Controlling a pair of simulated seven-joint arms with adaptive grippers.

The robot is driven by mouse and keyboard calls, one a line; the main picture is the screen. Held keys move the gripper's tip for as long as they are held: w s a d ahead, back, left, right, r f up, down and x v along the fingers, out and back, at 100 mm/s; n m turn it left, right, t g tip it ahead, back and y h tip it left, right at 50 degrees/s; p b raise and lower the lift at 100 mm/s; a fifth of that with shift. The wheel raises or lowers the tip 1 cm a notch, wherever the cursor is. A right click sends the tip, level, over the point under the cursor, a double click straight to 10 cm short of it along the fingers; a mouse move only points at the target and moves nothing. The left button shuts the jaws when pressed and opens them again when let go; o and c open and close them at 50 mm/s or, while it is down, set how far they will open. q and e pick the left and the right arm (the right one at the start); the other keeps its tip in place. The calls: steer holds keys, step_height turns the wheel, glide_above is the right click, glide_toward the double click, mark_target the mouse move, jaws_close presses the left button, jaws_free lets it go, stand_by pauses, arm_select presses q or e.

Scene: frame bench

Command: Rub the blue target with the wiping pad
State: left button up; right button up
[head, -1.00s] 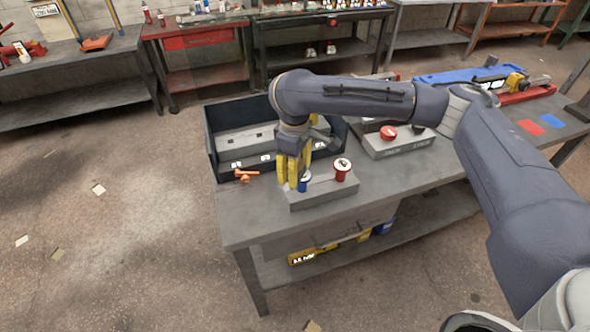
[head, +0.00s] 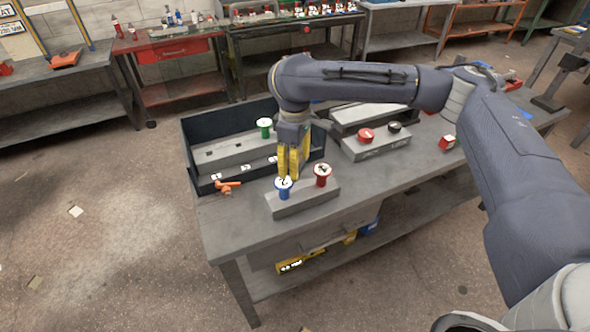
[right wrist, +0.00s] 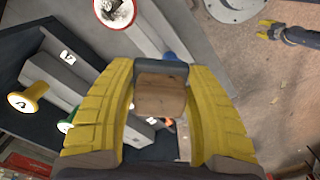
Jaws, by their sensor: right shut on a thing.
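The blue target (head: 284,190) is a blue knob with a white marked top on the left end of a grey block (head: 304,200). My right gripper (head: 289,170) has yellow fingers pointing down, just behind and above the blue target. In the right wrist view its fingers are shut on the wiping pad (right wrist: 160,94), a wooden block with a dark grey back. A bit of the blue target (right wrist: 170,56) shows beside the pad; whether they touch is hidden. A small yellow-tipped gripper, apparently my left one (right wrist: 268,31), shows far off over the floor; its opening is unclear.
A red knob (head: 322,176) stands on the same block, right of the blue target. A dark bin (head: 203,184) behind has a green knob (head: 264,127). An orange clamp (head: 228,186) lies at the bin's front. Another grey block carries a red knob (head: 366,135). The bench front is clear.

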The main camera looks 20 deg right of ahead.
steer(key=shift+r, duration=2.05)
steer(key=shift+a, duration=0.1)
